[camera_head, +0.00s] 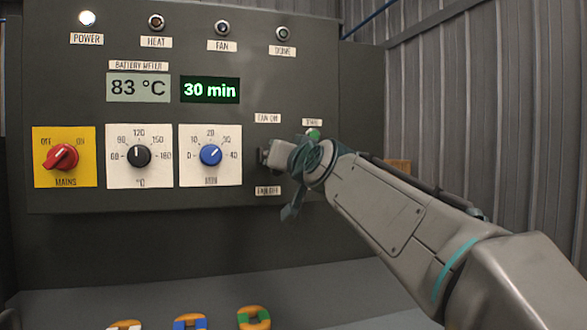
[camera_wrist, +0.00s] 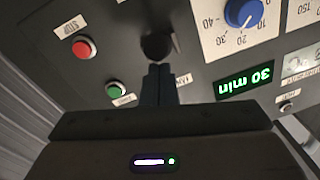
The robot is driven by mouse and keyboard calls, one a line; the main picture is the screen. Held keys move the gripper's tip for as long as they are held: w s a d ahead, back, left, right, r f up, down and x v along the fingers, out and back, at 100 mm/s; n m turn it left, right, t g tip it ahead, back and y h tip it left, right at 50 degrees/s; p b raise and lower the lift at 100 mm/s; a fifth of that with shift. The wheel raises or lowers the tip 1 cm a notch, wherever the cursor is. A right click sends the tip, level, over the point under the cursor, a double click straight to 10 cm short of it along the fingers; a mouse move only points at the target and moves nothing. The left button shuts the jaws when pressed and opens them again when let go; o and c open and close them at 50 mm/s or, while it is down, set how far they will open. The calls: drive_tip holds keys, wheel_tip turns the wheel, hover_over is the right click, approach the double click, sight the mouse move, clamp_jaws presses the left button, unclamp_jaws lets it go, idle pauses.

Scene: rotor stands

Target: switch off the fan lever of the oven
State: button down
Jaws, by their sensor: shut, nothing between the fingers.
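The oven's control panel (camera_head: 290,60) fills the head view. The fan lever is a dark round knob (camera_wrist: 156,46) in the wrist view, sitting between the "FAN ON" label (camera_head: 267,118) above and the "FAN OFF" label (camera_head: 267,190) below. My gripper (camera_head: 278,154) is at the lever in the head view and largely hides it. In the wrist view my gripper's fingers (camera_wrist: 158,76) are shut and empty, with their tips right by the knob. I cannot tell whether they touch it, nor the lever's exact setting. The FAN lamp (camera_head: 222,28) looks unlit.
The green start button (camera_head: 313,132) is close beside my gripper, with the red stop button (camera_wrist: 85,47) nearby. The blue timer dial (camera_head: 210,155) is just left of my gripper. Several coloured pieces (camera_head: 190,321) lie low in front of the panel.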

drive_tip(key=shift+f+b, duration=0.7)
drive_tip(key=shift+b, duration=0.2)
drive_tip(key=shift+w+f, duration=0.1)
drive_tip(key=shift+f, duration=0.25)
drive_tip(key=d+r+b+v, duration=0.1)
drive_tip(key=r+v, duration=0.1)
drive_tip(key=v, duration=0.9)
drive_tip(key=shift+d, duration=0.2)
drive_tip(key=shift+r, duration=0.15)
